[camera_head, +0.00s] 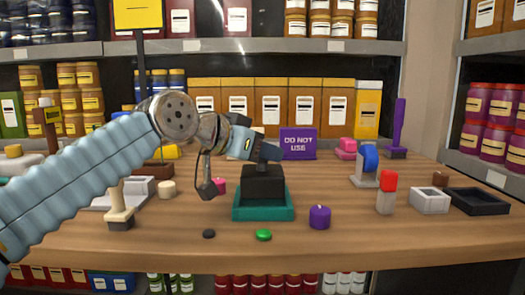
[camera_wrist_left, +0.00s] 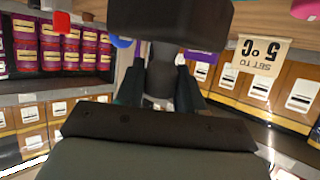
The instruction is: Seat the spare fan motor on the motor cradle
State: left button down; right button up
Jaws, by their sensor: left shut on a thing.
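My left gripper (camera_head: 268,156) reaches in from the left and is shut at the top of a dark block, which I take to be the spare fan motor (camera_head: 263,185). The block is upright on, or just above, a teal square base, which I take to be the motor cradle (camera_head: 263,213). I cannot tell whether a small gap is left between them. In the left wrist view the fingers (camera_wrist_left: 160,85) close around a grey stem below the dark block (camera_wrist_left: 170,22); the base is hidden there. My right gripper is not in view.
A purple knobbed piece (camera_head: 320,216), a green disc (camera_head: 264,235) and a dark disc (camera_head: 208,233) lie in front. A purple "DO NOT USE" sign (camera_head: 298,143) stands behind. A red-topped block (camera_head: 387,192) and trays (camera_head: 477,201) are at right. The front table strip is mostly clear.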

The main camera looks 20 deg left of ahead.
pick_arm(q)
jog(key=shift+f+b, duration=1.2)
jog(key=shift+f, duration=0.1)
dwell(1.4)
jog(key=c, duration=0.6)
grip_release()
jog(key=shift+f, duration=0.1)
